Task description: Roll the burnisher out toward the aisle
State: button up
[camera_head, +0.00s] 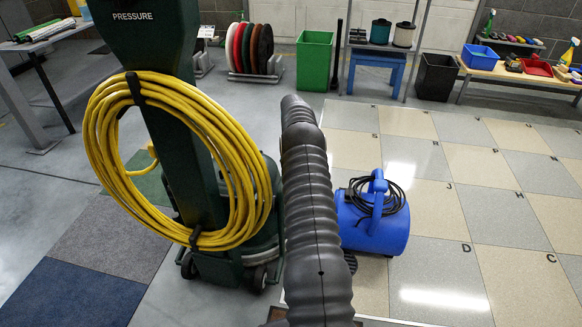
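The burnisher looks to be the dark green upright machine (170,110) at left, close in front of me. "PRESSURE" is printed on its upper housing, whose top is cut off by the frame. A thick coil of yellow cord (112,185) hangs on its column. Its low round base (262,235) stands on small wheels on the grey floor. A black ribbed arm or hose (312,210) runs up the middle and hides the right side of the base. My gripper does not show, and I cannot tell which floor strip is the aisle.
A blue blower (375,222) with a black cord stands right of the burnisher on checkered tiles (445,215) marked with letters. Dark carpet squares (75,295) lie at left. Behind are a pad rack (250,50), a green bin (314,60), a black bin (436,77) and benches.

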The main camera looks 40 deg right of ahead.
jog(key=shift+w+a, duration=0.1)
jog(key=shift+a, duration=0.05)
jog(key=shift+r, duration=0.3)
notch_tip(320, 180, up, 10)
jog(key=shift+f, duration=0.25)
dwell(0.4)
